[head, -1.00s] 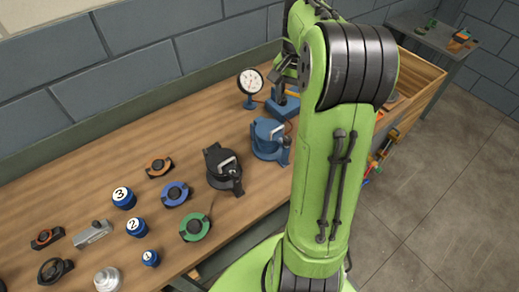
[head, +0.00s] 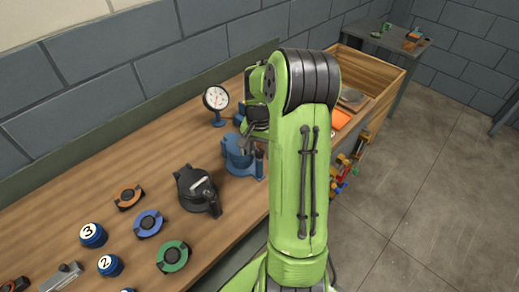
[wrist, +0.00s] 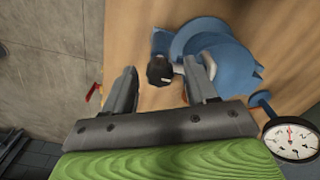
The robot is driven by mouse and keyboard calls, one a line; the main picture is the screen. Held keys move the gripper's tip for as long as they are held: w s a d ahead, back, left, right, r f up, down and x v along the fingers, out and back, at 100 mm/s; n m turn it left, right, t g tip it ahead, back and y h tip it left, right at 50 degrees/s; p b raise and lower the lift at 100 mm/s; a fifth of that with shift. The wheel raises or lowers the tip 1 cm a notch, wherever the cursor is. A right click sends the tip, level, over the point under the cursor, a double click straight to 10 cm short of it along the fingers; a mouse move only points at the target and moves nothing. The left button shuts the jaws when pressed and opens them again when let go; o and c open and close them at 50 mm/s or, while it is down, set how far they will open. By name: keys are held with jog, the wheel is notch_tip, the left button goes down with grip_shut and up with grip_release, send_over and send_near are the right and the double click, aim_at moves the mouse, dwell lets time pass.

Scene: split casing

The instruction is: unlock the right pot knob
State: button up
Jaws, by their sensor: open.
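The right pot (head: 236,156) is blue and stands on the bench, partly hidden by my arm in the head view. It also shows at the top of the wrist view (wrist: 222,52). Its black knob (wrist: 160,71) sits at the pot's side, beside a pale metal part. My gripper (wrist: 160,67) is open, with one finger on each side of the knob in the wrist view. I see no contact, and I cannot tell how far the fingertips are above it. In the head view my gripper is mostly hidden behind my arm.
A dial gauge (head: 216,99) on a blue stand is close behind the blue pot. A black pot (head: 198,189) stands to the left. A wooden bin (head: 388,77) is at the bench's right end.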

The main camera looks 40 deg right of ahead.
jog(key=shift+c, duration=0.5)
jog(key=c, duration=1)
jog(key=shift+o, duration=0.2)
jog(key=shift+n, duration=0.3)
jog(key=n, duration=0.3)
jog(key=shift+n, duration=0.3)
jog(key=n, duration=1.3)
jog(key=shift+n, duration=0.3)
